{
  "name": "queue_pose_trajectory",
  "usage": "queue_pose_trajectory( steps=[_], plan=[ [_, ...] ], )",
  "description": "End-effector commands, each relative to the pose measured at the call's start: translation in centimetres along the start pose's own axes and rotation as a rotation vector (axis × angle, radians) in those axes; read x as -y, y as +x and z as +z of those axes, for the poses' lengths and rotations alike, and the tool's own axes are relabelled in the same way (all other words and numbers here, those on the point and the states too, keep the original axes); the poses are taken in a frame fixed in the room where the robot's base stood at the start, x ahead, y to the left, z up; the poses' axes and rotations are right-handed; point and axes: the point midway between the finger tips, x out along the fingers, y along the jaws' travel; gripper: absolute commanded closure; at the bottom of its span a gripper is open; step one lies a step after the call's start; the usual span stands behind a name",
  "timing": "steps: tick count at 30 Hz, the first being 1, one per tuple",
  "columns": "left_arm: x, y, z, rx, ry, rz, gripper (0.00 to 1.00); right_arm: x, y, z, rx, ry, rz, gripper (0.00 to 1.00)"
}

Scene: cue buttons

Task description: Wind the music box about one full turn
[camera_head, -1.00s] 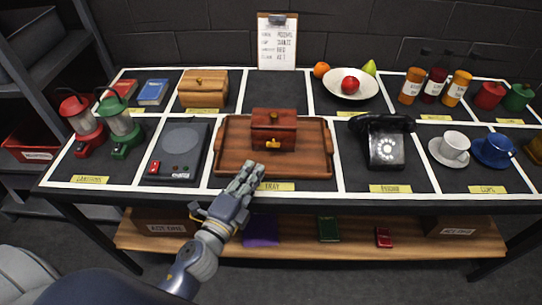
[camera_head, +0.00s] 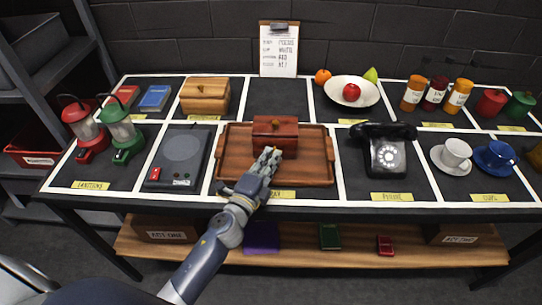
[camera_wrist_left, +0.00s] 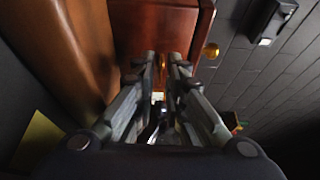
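The music box (camera_head: 275,126) is a red-brown lidded box on a wooden tray (camera_head: 231,165) at the middle of the table. My left gripper (camera_head: 270,158) is at its front face and hides the gold key there in the head view. In the left wrist view the music box (camera_wrist_left: 150,28) fills the top middle. A gold key (camera_wrist_left: 162,66) shows between the close-set fingertips of my left gripper (camera_wrist_left: 163,58); I cannot tell whether they press on it. My right gripper is not in view.
A flat dark device (camera_head: 180,155) with a round plate lies left of the tray, and a black telephone (camera_head: 386,152) stands right of it. Behind are a light wooden box (camera_head: 205,95) and a fruit bowl (camera_head: 340,94). The cell behind the music box is clear.

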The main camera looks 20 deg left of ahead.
Motion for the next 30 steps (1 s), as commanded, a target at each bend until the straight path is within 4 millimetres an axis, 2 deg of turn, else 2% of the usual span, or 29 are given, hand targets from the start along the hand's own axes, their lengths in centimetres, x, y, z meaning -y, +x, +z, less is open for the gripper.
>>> queue_pose_trajectory(
  steps=[11, 12, 13, 21, 26, 30],
  plan=[
    [0.0, 0.6, 0.0, 0.000, 0.000, 0.000, 0.88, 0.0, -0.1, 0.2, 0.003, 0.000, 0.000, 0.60],
    [0.0, 0.6, 0.0, 0.000, 0.000, 0.000, 0.97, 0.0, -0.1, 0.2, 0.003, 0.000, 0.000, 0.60],
    [0.0, 0.6, 0.0, 0.000, 0.000, 0.000, 1.00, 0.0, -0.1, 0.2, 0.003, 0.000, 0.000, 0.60],
    [0.0, 0.6, 0.0, 0.000, 0.002, 0.001, 1.00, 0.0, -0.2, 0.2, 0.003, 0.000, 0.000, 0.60],
    [0.3, 0.6, 0.0, 0.000, 0.026, 0.012, 1.00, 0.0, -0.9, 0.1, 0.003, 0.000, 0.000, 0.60],
    [0.6, 0.6, 0.0, -0.001, 0.082, 0.036, 1.00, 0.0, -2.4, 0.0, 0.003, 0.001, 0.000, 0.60]
  ],
)
